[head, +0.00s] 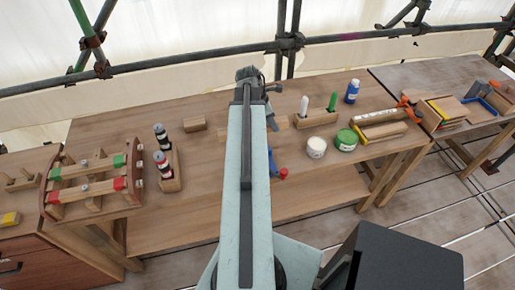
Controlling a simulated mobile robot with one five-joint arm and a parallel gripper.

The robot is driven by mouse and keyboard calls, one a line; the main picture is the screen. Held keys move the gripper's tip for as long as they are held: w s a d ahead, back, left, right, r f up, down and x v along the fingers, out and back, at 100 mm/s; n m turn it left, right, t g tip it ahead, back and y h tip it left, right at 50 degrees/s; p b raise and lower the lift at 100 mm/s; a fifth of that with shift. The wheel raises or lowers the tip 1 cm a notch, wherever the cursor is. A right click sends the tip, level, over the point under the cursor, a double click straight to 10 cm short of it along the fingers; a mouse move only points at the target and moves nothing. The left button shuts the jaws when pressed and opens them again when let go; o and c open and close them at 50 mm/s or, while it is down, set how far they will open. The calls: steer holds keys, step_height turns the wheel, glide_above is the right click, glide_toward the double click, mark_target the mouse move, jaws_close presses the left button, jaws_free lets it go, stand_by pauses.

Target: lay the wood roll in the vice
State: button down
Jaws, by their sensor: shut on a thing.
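My arm reaches forward over the workbench, and my gripper (269,112) is mostly hidden behind it, fingertips included. A pale wooden piece, which looks like the wood roll (281,123), lies crosswise behind the arm, with its ends showing on both sides. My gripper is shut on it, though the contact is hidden. A blue tool with a red knob, possibly the vice (273,163), shows on the bench just right of the arm, partly covered by it. I cannot tell how high the roll is above the bench.
Two bottles in a wooden holder (170,181) and a small block (195,124) stand left. A tool rack (316,119), white tub (316,147), green tin (347,139) and blue bottle (352,91) stand right. A wooden frame (95,186) is far left.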

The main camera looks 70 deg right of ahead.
step_height(320, 180, down, 10)
steer(key=b, duration=0.9)
steer(key=shift+r, duration=0.3)
steer(key=shift+f, duration=0.15)
steer(key=c, duration=0.8)
jaws_free()
steer(key=shift+r+p, duration=0.45)
steer(key=shift+p, duration=0.1)
steer(key=p+v, duration=1)
steer(key=v, duration=0.1)
steer(key=shift+w+a+r+p, duration=0.1)
steer(key=shift+a+r+p, duration=0.05)
steer(key=shift+r+p, duration=0.2)
steer(key=shift+f, duration=0.2)
